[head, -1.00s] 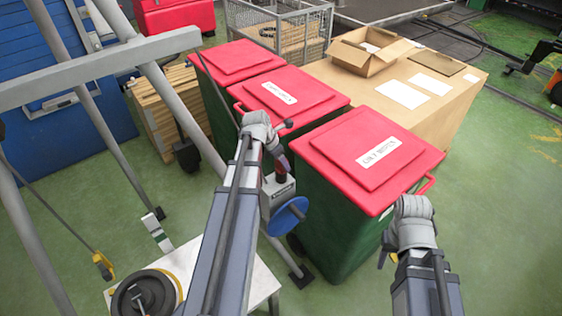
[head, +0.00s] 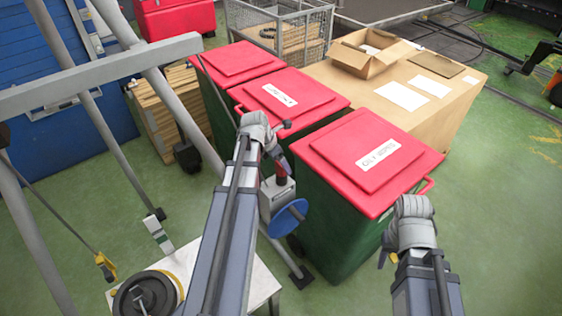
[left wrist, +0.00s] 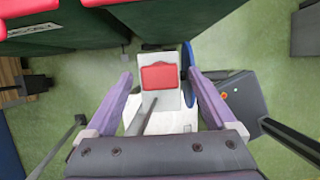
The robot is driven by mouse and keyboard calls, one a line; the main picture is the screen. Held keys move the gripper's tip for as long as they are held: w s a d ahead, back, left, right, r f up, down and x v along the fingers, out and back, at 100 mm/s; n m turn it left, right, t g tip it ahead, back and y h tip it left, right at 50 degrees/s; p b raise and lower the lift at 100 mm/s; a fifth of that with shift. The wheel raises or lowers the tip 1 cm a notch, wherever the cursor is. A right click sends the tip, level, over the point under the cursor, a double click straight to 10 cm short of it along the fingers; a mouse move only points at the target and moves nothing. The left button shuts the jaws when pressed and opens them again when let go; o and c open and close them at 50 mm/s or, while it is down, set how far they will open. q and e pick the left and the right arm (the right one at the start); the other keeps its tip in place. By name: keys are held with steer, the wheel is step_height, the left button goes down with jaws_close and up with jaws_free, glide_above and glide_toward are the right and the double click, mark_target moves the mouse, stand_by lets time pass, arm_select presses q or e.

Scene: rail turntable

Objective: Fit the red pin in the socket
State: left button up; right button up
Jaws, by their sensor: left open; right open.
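A red block-like piece, which I take to be the red pin (left wrist: 160,77), stands on a grey box-shaped housing (head: 280,198) with a blue disc (head: 290,217) on its side. In the head view the red pin (head: 281,174) shows just above the housing, partly behind my arm. My left gripper (left wrist: 159,73) is open, with one finger on each side of the red pin in the left wrist view and no visible contact. My right gripper (head: 385,255) is open, mostly hidden behind its own wrist, beside the nearest bin. I cannot make out the socket for certain.
Green bins with red lids (head: 368,160) stand close beyond and beside the housing. A white table (head: 250,280) with a black round weight (head: 147,296) is below. Grey frame posts (head: 160,85) rise at the left. Green floor is free at right.

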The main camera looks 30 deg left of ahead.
arm_select(q)
steer(key=d+p+v, duration=0.1)
steer(key=p+v, duration=0.3)
steer(key=v, duration=0.2)
steer(key=shift+a+p, duration=0.35)
steer(key=shift+a, duration=0.15)
arm_select(e)
step_height(320, 180, up, 6)
steer(key=shift+f, duration=0.2)
arm_select(q)
steer(key=s+d+f+m+g+y+b, duration=0.1)
steer(key=s+d+f+m+b, duration=0.2)
steer(key=d+m, duration=0.7)
steer(key=s+d+f+m+g+y+b, duration=0.1)
steer(key=s+d+f+m+b, duration=0.3)
steer(key=d+m, duration=0.7)
steer(key=s+d+f+m+g+y+b, duration=0.1)
steer(key=s+d+f+m, duration=0.4)
steer(key=d+m, duration=0.5)
steer(key=shift+s+d+m+g+b, duration=0.5)
steer(key=shift+s+m+b, duration=0.55)
steer(key=shift+m, duration=1.15)
arm_select(e)
step_height(320, 180, down, 10)
steer(key=shift+f, duration=0.2)
